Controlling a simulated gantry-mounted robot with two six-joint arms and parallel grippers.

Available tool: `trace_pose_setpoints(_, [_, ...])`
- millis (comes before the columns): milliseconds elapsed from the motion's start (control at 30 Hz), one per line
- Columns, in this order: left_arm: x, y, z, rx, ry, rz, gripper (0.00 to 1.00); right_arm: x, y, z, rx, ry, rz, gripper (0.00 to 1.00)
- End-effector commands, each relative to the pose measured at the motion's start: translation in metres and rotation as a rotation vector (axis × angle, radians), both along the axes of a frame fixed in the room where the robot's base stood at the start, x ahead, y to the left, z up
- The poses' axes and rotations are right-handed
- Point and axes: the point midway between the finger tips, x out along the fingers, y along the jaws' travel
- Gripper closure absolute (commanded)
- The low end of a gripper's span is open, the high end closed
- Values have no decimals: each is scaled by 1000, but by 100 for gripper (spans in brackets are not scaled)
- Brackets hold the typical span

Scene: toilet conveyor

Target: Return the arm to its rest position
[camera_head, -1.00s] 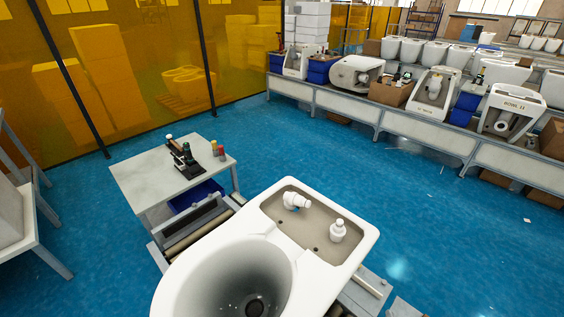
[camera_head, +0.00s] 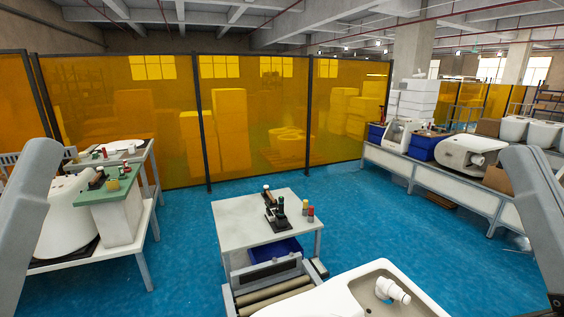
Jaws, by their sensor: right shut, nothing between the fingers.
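My right arm comes down along the right edge of the view. A dark part of my right gripper (camera_head: 556,303) shows at the bottom right and is cut off by the frame edge. It is shut and empty, to the right of the white toilet. My left arm shows along the left edge, and its gripper is out of the frame. The white toilet (camera_head: 335,298) is at the bottom centre on the roller conveyor (camera_head: 270,283). A white fitting (camera_head: 392,291) lies in its tank recess. The toilet's front and lower parts are cut off.
A small grey table (camera_head: 240,225) with dark tools (camera_head: 275,212) and small bottles (camera_head: 308,212) stands beyond the conveyor. A workbench (camera_head: 145,195) is at left. A bench with toilet parts (camera_head: 455,195) is at right. Blue floor (camera_head: 385,225) between is clear. Yellow panels (camera_head: 255,120) close the back.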

Motion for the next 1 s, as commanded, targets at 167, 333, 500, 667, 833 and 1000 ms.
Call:
trace_pose_setpoints(167, [-1, 0, 101, 0, -3, 0, 15, -17, 7, 113, -9, -34, 6, 100])
trace_pose_setpoints(333, [0, 0, 184, 0, -1, 0, 15, -16, 6, 196, -8, -33, 7, 100])
trace_pose_setpoints(500, [0, 0, 267, 0, 0, 0, 15, -16, 6, 279, -8, -31, 6, 100])
trace_pose_setpoints(667, [0, 0, 339, 0, 0, 0, 15, -16, 6, 351, -8, -31, 6, 100])
trace_pose_setpoints(833, [0, 0, 379, 0, 0, 0, 15, -16, 6, 391, -8, -30, 6, 100])
trace_pose_setpoints(1000, [0, 0, 382, 0, 1, 0, 15, -16, 6, 394, -8, -30, 6, 100])
